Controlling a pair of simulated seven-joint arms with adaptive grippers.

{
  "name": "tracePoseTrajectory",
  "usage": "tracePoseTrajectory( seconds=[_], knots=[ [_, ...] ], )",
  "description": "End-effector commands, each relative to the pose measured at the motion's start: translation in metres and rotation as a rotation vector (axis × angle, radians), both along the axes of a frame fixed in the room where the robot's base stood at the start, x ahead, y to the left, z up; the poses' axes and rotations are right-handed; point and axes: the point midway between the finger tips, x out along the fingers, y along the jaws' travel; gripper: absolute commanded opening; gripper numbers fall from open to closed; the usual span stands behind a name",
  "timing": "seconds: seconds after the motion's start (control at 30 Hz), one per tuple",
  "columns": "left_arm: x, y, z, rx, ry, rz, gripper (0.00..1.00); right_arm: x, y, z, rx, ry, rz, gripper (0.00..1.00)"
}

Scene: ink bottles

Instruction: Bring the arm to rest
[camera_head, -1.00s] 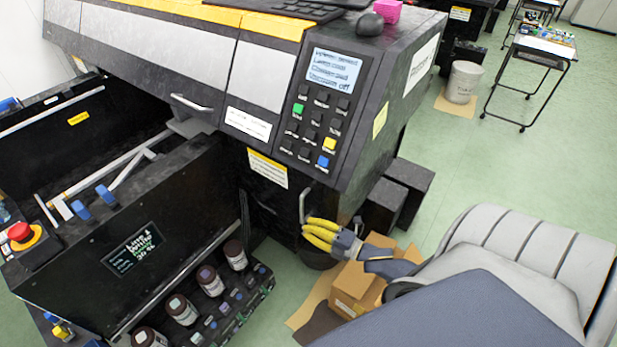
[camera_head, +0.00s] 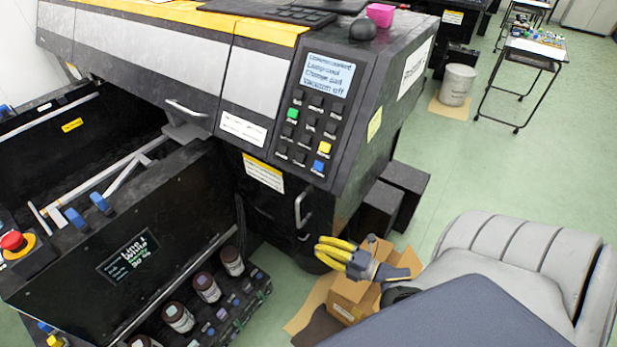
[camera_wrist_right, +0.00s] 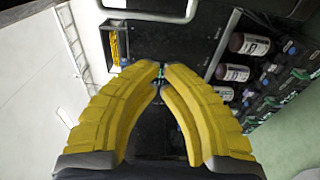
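My right gripper (camera_head: 332,252) has yellow ribbed fingers and shows at lower centre in the head view, below and right of a grey door handle (camera_head: 301,209) on the black machine. It is apart from the handle. In the right wrist view the gripper's fingertips (camera_wrist_right: 161,68) nearly meet and hold nothing. Several dark-capped ink bottles (camera_head: 206,286) stand in a row in a black rack at lower left. My left gripper is not in view.
The large printer's keypad panel (camera_head: 315,110) overhangs left of and above my right gripper. A cardboard box (camera_head: 352,290) stands on the floor behind and below it, near dark blocks (camera_head: 378,208). Green floor on the right is open. A bin (camera_head: 457,85) and cart (camera_head: 535,50) stand farther off.

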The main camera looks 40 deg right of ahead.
Motion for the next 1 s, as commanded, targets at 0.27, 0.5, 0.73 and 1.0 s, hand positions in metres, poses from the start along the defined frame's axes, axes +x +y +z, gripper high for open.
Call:
tracePoseTrajectory(
  seconds=[0.27, 0.5, 0.73, 1.0],
  knots=[
    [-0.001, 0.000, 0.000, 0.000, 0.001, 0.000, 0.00, -0.019, -0.014, 0.000, 0.000, 0.001, 0.000, 0.00],
    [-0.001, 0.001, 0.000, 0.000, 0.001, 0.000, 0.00, -0.020, -0.018, -0.004, 0.050, 0.039, -0.010, 0.00],
    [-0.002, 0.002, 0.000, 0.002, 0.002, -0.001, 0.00, -0.043, -0.065, -0.101, 0.231, 0.362, -0.210, 0.00],
    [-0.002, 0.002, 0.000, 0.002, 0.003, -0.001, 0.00, -0.123, -0.100, -0.252, 0.456, 0.748, -0.551, 0.00]
  ],
)
